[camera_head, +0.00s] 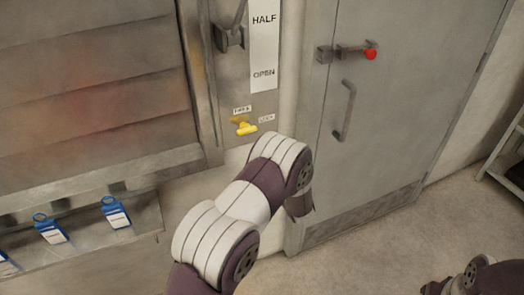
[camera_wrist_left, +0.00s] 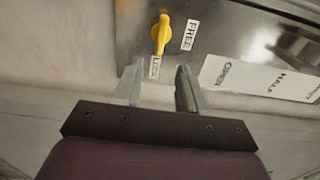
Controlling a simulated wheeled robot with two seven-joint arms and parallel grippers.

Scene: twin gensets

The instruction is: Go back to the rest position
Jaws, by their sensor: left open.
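My left arm (camera_head: 235,205) reaches up from the bottom of the head view, with its fingers hidden there. In the left wrist view my left gripper (camera_wrist_left: 160,85) is open, with nothing between its two fingers. A yellow knob (camera_head: 243,127) sits on the metal panel beside small labels. The knob also shows in the left wrist view (camera_wrist_left: 161,33), ahead of the fingertips and apart from them, by a label reading FREE. Part of my right arm (camera_head: 475,276) shows at the bottom right of the head view; its gripper is not visible.
A lever (camera_head: 230,36) stands beside a HALF/OPEN scale (camera_head: 264,45). Blue tags (camera_head: 115,213) hang along a ledge (camera_head: 148,213) at left. A grey door (camera_head: 405,95) has a red-tipped latch (camera_head: 370,54) and a handle (camera_head: 344,112). A shelf (camera_head: 505,145) stands at right. Visible floor (camera_head: 385,245) is clear.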

